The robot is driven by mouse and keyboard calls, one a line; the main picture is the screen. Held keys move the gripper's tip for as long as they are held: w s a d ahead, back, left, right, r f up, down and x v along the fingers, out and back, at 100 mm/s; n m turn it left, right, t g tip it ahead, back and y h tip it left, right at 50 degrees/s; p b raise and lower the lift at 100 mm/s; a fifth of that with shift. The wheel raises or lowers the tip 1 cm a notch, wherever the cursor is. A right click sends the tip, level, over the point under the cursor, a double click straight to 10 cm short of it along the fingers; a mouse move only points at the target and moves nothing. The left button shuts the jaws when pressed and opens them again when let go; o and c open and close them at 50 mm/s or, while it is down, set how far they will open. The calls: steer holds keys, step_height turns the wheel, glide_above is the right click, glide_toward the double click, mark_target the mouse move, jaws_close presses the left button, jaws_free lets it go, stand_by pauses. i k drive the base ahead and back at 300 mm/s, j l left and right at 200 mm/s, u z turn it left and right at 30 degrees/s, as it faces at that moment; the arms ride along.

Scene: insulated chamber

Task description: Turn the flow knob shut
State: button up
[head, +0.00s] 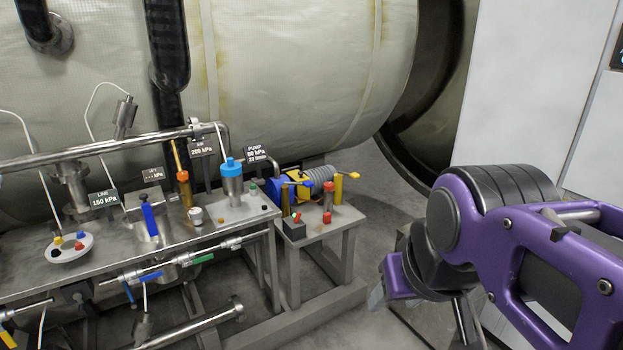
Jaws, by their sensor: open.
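A bright blue round knob (231,166) tops a metal cylinder on the right part of the steel bench. A smaller white knob (195,215) sits on the bench to its left. No label marks either one as the flow knob, and I cannot tell which it is or how far it is turned. My purple arm fills the right side, bent and well apart from the bench. I cannot make out my gripper's fingers; nothing of mine touches the knobs.
The steel bench (110,255) carries a white dish (69,248), a blue lever (149,220), an orange-brown cylinder (184,188) and pipes. A blue-and-yellow pump (291,185) stands on a lower stand. A large padded tank (300,70) rises behind. Grey floor (375,215) shows between stand and arm.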

mark_target(328, 186)
steer(key=i+l, duration=0.2)
steer(key=i, duration=0.2)
steer(key=i+l+u, duration=0.15)
steer(key=i, duration=0.25)
steer(key=i+l, duration=0.25)
steer(key=i, duration=0.15)
steer(key=u, duration=0.05)
